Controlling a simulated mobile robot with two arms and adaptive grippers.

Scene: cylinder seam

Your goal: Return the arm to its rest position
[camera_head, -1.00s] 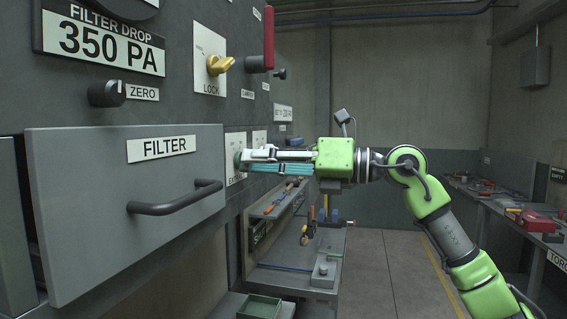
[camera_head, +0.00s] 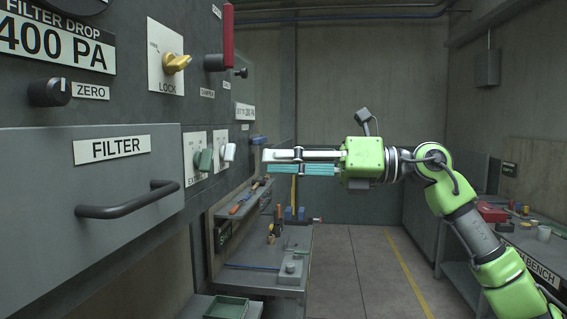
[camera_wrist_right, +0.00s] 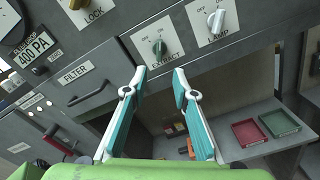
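My right gripper (camera_head: 268,162) is held out level in front of the grey control panel (camera_head: 110,108), clear of it. Its teal-lined fingers (camera_wrist_right: 160,76) stand apart with nothing between them in the right wrist view. My left gripper is not in view.
The grey FILTER drawer (camera_head: 50,180) with its dark handle (camera_head: 126,200) juts out at left. A tool shelf and bench (camera_head: 270,280) stand below the gripper. A workbench (camera_head: 535,245) is at right. Open floor (camera_head: 350,280) lies between. The display (camera_head: 55,35) reads 400 PA.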

